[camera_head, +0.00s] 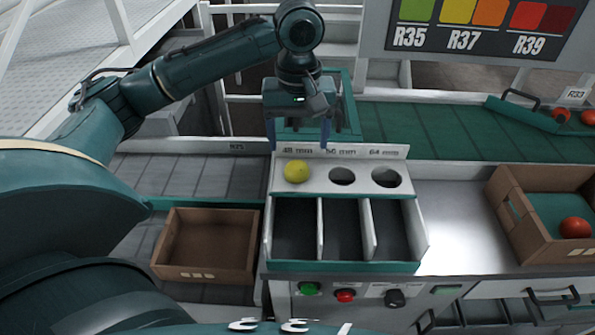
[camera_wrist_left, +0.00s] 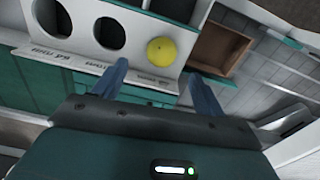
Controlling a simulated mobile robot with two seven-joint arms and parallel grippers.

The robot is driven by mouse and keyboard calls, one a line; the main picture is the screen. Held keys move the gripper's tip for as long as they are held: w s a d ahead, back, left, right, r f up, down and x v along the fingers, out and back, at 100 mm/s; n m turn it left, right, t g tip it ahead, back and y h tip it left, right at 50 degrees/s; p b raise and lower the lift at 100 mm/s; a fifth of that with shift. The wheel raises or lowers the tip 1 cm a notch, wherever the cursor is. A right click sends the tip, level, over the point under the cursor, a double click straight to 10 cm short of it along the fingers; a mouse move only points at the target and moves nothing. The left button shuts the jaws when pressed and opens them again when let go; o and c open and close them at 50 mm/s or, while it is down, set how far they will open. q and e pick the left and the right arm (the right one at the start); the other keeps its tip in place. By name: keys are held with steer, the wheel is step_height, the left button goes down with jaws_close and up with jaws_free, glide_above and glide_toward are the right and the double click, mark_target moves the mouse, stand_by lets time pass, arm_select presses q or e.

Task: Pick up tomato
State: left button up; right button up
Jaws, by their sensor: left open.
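A yellow tomato (camera_head: 297,171) sits at the leftmost hole, marked 48 mm, of the white sizing plate (camera_head: 318,184). It also shows in the left wrist view (camera_wrist_left: 161,50), beyond the fingertips. My left gripper (camera_head: 300,140) is open and empty, above and behind the plate's back edge. In the left wrist view its two blue fingers (camera_wrist_left: 158,75) stand apart, with the tomato past the gap between them and not touched. A red tomato (camera_head: 575,228) lies in the cardboard box (camera_head: 520,217) at the right. My right gripper is not in view.
Two open holes (camera_head: 342,176) and three empty compartments (camera_head: 295,228) belong to the sizing stand. An empty brown box (camera_head: 208,244) is at its left. A green conveyor (camera_head: 430,131) runs behind, with red tomatoes (camera_head: 561,115) at far right.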

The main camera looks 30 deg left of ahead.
mark_target(297, 164)
arm_select(q)
step_height(297, 164, down, 6)
steer(key=shift+s+a+f, duration=0.15)
steer(key=shift+f, duration=0.05)
stand_by(0.3)
steer(key=c, duration=0.8)
